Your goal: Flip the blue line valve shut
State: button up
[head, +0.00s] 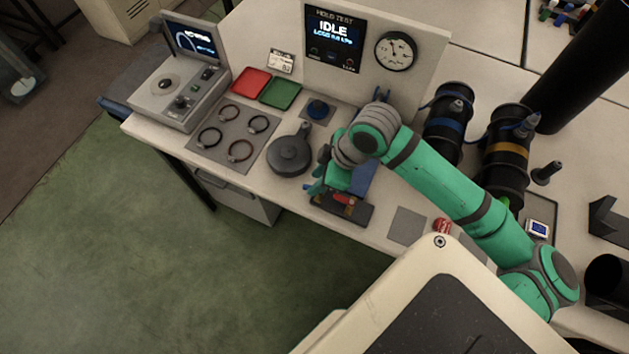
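My green arm reaches over the bench, and my gripper (318,186) is low near the front edge, just above and left of a dark block (350,209) with a small red part (345,199) on top. A blue piece (361,180) shows just right of the gripper, partly hidden by my arm. I cannot tell whether either part is the blue line valve. A black cylinder with a blue band (450,127) and a grey-blue top fitting (457,106) stands behind my arm, with a blue hose beside it. Finger spacing is too small to see.
A yellow-banded black cylinder (506,150) stands right of the blue-banded one. A panel reading IDLE (334,38) and a gauge (396,51) stand behind.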

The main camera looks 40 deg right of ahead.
jog(key=shift+x, duration=1.35)
jog(key=shift+c, duration=0.2)
grip_shut()
jog(key=shift+w+d+m+h, duration=0.15)
jog(key=shift+m+h, duration=0.35)
jog(key=shift+m, duration=0.9)
jog(key=shift+o, duration=0.2)
grip_release()
jog(key=shift+d, duration=0.1)
jog(key=v, duration=1.1)
jog(key=shift+s, duration=0.3)
